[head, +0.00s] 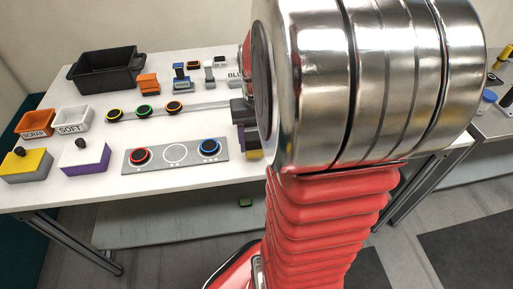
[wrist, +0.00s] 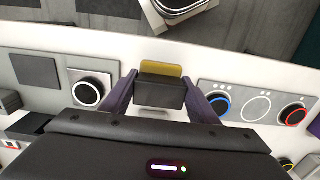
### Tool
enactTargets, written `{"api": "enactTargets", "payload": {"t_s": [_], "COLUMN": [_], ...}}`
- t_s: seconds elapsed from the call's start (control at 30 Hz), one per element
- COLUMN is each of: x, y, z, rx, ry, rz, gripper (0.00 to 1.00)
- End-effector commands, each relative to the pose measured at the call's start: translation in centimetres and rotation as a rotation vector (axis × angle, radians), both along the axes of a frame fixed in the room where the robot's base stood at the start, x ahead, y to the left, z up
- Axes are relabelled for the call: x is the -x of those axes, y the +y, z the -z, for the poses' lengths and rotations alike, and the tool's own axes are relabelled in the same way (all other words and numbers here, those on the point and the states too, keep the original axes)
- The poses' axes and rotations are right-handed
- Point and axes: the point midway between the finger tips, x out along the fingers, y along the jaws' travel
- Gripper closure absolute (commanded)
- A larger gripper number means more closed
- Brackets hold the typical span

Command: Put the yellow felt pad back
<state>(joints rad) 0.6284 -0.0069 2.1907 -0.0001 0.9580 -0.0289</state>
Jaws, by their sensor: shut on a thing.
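The yellow felt pad (wrist: 161,68) shows in the wrist view as a yellow strip along the edge of a dark block (wrist: 160,93) between my gripper's fingertips. My gripper (wrist: 163,90) is shut on this piece, one purple finger on each side. In the head view the yellow edge (head: 254,154) shows low beside my arm, over the right part of the white table. My arm hides most of my gripper there. I cannot tell whether the held piece touches the table.
A grey panel (head: 150,163) with red and blue ringed knobs lies left of my gripper. A black bin (head: 105,70) stands behind.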

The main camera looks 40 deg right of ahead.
Motion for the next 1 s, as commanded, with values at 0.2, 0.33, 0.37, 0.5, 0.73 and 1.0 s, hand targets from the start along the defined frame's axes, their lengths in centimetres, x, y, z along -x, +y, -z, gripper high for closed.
{"api": "enactTargets", "payload": {"t_s": [0.2, 0.33, 0.37, 0.5, 0.73, 1.0], "x": [0.1, 0.0, 0.0, 0.0, 0.0, 0.1], "y": [0.0, 0.0, 0.0, 0.0, 0.0, 0.0], "z": [2.7, 3.4, 3.5, 3.4, 3.6, 3.6], "rx": [-0.003, -0.001, 0.000, 0.000, -0.001, -0.001], "ry": [0.004, 0.001, 0.000, 0.000, 0.001, 0.001], "rz": [0.001, 0.001, 0.001, 0.001, 0.001, 0.002], "gripper": [0.63, 0.63, 0.63, 0.63, 0.43, 0.27]}}
